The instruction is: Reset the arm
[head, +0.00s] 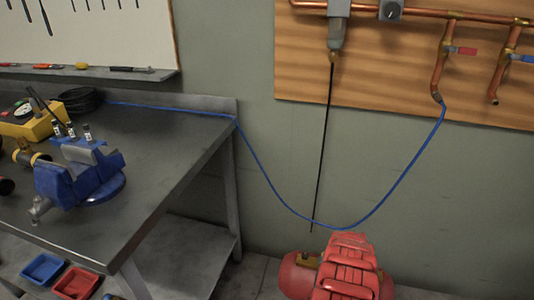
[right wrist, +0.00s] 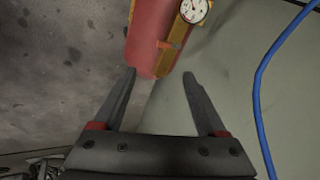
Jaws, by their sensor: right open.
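My right gripper (right wrist: 159,73) shows in the right wrist view with its two dark fingers spread apart and nothing held between them. Beyond the fingertips is the end of a red tank (right wrist: 150,45) with a yellow-framed round gauge (right wrist: 193,10). I cannot tell whether the fingertips touch the tank. Neither gripper shows in the head view, and my left gripper is in no view.
A workbench (head: 150,190) at left carries a blue vise (head: 80,175) and a yellow gauge box (head: 30,122). A blue hose (head: 270,185) hangs from copper pipes (head: 440,60) across to the bench. A ribbed red machine (head: 345,270) stands on the floor.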

